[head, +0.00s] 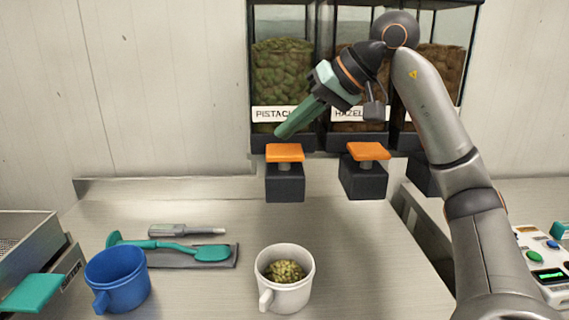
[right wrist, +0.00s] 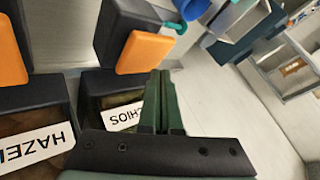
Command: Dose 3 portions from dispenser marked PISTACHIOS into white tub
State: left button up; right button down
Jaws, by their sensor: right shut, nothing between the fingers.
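The dispenser marked PISTACHIOS (head: 284,85) is clear and holds green nuts; my right arm partly covers its label. Its orange push plate (head: 285,152) sits on a dark outlet block, and both also show in the right wrist view (right wrist: 145,52). The white tub (head: 285,297), with a handle, stands upright on the counter below and in front of that outlet, with a small heap of greenish nuts inside. My right gripper (head: 281,134) is shut and empty, its green fingertips just above the orange plate; contact cannot be told. The fingers also show in the right wrist view (right wrist: 160,82). My left gripper is not in view.
The HAZEL-labelled dispenser with its orange plate (head: 367,151) is to the right, with another dispenser beyond. A blue mug (head: 117,279), a teal spoon (head: 208,252) on a dark mat and a grey-handled tool (head: 186,230) lie left of the tub. A button panel (head: 545,262) is far right.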

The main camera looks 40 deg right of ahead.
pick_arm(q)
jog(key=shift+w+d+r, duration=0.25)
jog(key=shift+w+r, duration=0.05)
pick_arm(e)
jog(key=shift+f, duration=0.1)
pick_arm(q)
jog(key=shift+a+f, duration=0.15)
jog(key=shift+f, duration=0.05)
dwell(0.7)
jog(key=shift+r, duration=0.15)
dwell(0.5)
pick_arm(e)
jog(key=shift+f, duration=0.15)
jog(key=shift+f, duration=0.35)
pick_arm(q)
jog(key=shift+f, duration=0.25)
